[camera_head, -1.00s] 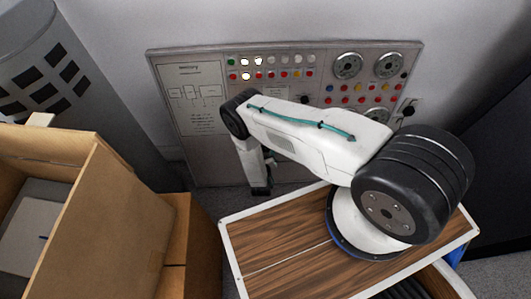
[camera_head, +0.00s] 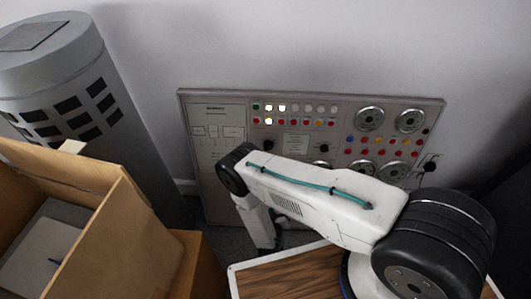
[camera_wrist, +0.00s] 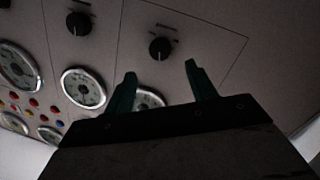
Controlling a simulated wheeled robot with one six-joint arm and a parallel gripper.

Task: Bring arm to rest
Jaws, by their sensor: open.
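My arm shows in the head view, its white link with a teal cable reaching left from the black shoulder joint, then bending down in front of the panel. My gripper (camera_wrist: 160,85) is seen in the wrist view with two dark green fingers apart and nothing between them. In the head view the gripper itself is too hidden to make out. Beyond the fingers is the grey control panel (camera_wrist: 215,20), with a black knob (camera_wrist: 160,48) and round dials (camera_wrist: 83,88). One dial is partly hidden behind the left finger.
The control panel (camera_head: 225,175) leans by the wall, with lit buttons at its top. An open cardboard box (camera_head: 95,245) with a pale item (camera_head: 45,250) inside is at left. A grey slotted cylinder (camera_head: 60,70) stands behind it. Grey floor shows between box and panel.

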